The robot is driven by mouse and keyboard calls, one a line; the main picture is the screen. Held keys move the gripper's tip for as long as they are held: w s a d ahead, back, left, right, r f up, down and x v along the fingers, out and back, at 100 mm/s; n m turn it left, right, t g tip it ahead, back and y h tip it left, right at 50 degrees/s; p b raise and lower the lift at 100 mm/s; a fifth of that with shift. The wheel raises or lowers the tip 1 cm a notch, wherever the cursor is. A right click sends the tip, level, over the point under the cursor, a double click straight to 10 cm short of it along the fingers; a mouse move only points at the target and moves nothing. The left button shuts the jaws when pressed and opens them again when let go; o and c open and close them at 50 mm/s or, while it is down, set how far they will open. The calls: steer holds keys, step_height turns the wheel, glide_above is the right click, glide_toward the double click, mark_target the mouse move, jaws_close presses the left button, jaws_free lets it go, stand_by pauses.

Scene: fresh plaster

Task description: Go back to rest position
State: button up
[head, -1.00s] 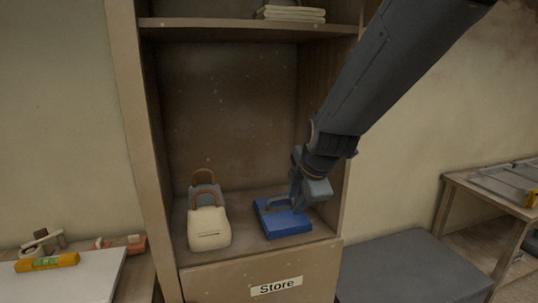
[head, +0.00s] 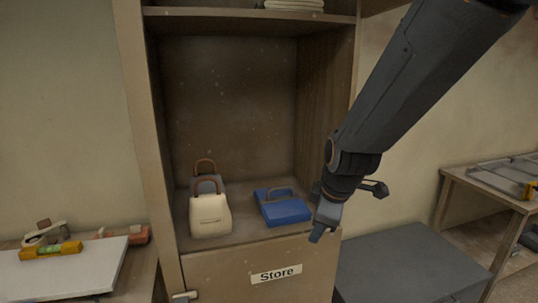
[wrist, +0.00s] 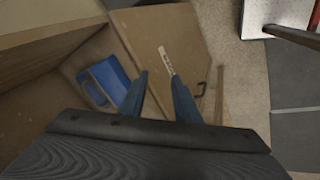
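My gripper (head: 318,236) hangs in front of the cabinet's right side, outside the shelf space, pointing down. In the wrist view its two fingers (wrist: 158,77) stand apart with nothing between them but the cabinet front behind, so it is open and empty. A blue case (head: 284,208) with a grey handle lies on the cabinet shelf, to the left of my gripper and apart from it. The blue case also shows in the wrist view (wrist: 112,78), left of the fingers.
A dark grey low surface (head: 405,268) is to the right. A bench with a yellow level (head: 50,250) is at left.

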steer(key=s+d+f+m+g+b, duration=0.1)
steer(key=s+d+f+m+b, duration=0.1)
steer(key=s+f+m, duration=0.4)
steer(key=s+d+f+m+g+h+b, duration=0.1)
steer(key=s+d+f+m+g+b, duration=0.1)
steer(key=s+d+f+m, duration=0.3)
steer(key=s+f+m+b, duration=0.1)
steer(key=m, duration=0.2)
steer(key=shift+d, duration=0.3)
